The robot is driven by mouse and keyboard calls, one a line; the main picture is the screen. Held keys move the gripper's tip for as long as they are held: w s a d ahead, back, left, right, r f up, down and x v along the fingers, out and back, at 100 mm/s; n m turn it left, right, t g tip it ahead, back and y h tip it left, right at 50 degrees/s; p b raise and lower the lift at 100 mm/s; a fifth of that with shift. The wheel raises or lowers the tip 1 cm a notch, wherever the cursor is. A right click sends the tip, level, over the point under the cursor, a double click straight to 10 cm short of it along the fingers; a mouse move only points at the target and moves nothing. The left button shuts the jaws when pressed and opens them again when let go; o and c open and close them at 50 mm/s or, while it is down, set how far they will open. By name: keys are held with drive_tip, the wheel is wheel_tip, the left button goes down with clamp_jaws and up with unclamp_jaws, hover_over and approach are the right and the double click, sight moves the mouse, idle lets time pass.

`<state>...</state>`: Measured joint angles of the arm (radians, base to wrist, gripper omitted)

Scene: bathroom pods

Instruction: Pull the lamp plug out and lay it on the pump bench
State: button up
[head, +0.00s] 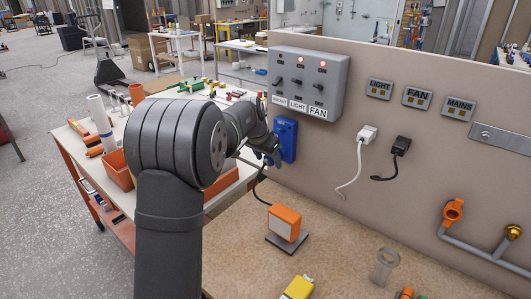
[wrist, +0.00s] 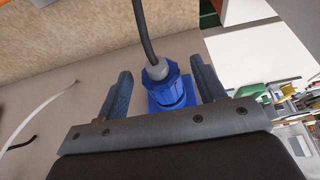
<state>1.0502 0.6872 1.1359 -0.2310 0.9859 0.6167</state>
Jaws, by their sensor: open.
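A blue plug (wrist: 174,90) with a grey collar and a dark cable shows in the wrist view. It appears seated in the blue socket box (head: 287,138) on the upright panel. My gripper (wrist: 160,70) is open, with one finger on each side of the plug and visible gaps to both. In the head view my gripper (head: 268,158) is at the socket box, and my arm hides part of the plug. A dark cable runs down to an orange lamp (head: 285,223) on a dark base. The lamp stands on the brown bench (head: 235,245).
A grey switch box (head: 310,80) is above the socket. White (head: 367,134) and black (head: 401,146) plugs sit in the panel to the right. The bench middle is clear.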

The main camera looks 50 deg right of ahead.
drive_tip(key=c, duration=1.2)
drive_tip(key=shift+o, duration=0.2)
drive_tip(key=shift+a, duration=0.7)
drive_tip(key=shift+a, duration=1.55)
